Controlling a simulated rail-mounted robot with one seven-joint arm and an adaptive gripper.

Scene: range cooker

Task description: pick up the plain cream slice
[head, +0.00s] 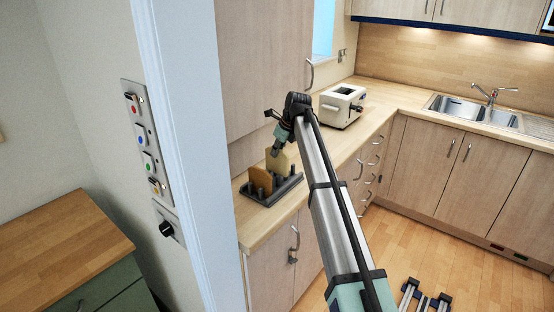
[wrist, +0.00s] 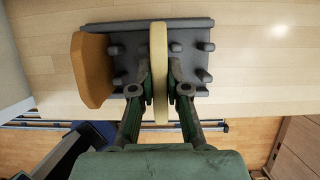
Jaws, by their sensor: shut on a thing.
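The plain cream slice (wrist: 160,75) stands upright on edge in a dark grey rack (wrist: 120,63). In the wrist view my gripper (wrist: 160,90) has one finger on each side of the slice and is shut on it. In the head view the cream slice (head: 279,161) shows under my gripper (head: 277,149), above the rack (head: 284,188). I cannot tell whether the slice still touches the rack's base. An orange-brown slice (wrist: 90,70) stands to the left in the same rack, and it also shows in the head view (head: 262,181).
The rack has several short pegs and sits on a wooden counter (head: 250,228) near its front edge. A white toaster (head: 342,106) stands further along the counter. A wall cabinet (head: 262,70) hangs above. The counter right of the rack is clear.

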